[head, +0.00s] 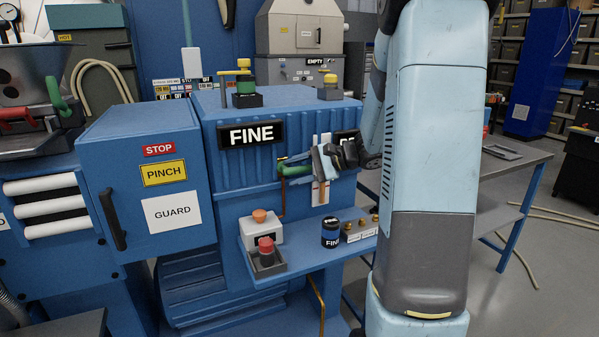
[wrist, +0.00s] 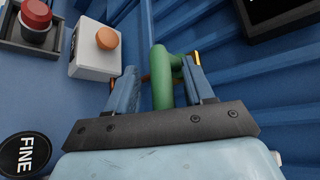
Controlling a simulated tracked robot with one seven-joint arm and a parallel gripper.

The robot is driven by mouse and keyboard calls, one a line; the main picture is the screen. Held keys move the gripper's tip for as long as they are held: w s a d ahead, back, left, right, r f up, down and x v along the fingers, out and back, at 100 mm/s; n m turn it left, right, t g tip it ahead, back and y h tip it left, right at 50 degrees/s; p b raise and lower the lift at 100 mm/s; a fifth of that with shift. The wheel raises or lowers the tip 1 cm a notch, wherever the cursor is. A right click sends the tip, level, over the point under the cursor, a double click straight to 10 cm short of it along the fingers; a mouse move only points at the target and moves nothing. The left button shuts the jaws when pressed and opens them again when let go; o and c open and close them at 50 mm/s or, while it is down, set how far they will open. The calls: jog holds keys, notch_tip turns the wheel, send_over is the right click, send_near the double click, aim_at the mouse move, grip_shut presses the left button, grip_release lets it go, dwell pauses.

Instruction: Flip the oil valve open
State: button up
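The oil valve's green handle (head: 292,171) sticks out from the front of the blue FINE machine, below the FINE sign, beside a thin brass pipe. My gripper (head: 311,162) is at the handle from the right, partly covering it in the head view. In the wrist view the green handle (wrist: 162,84) stands between my two blue fingers (wrist: 159,68). The fingers are apart, with a gap on the left side of the handle. The right finger is close to the handle's side branch; I cannot tell whether they touch.
Below is a shelf (head: 300,262) with a white box with an orange button (head: 260,216), a red button (head: 266,246), a dark FINE canister (head: 331,232) and small brass pieces (head: 362,223). A blue GUARD door (head: 150,185) stands left. The ribbed machine wall is close behind the valve.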

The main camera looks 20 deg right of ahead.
jog(key=v, duration=1.4)
jog(key=shift+a, duration=0.1)
jog(key=s+a+r+n+h, duration=0.1)
jog(key=s+a+n+h, duration=0.4)
jog(key=s+a, duration=0.3)
jog(key=s+a+r+n+g+h, duration=0.1)
jog(key=s+a+n+h, duration=0.5)
jog(key=s, duration=0.6)
jog(key=shift+a+r+n+h, duration=0.3)
jog(key=shift+a+r+h, duration=0.25)
jog(key=shift+a, duration=0.35)
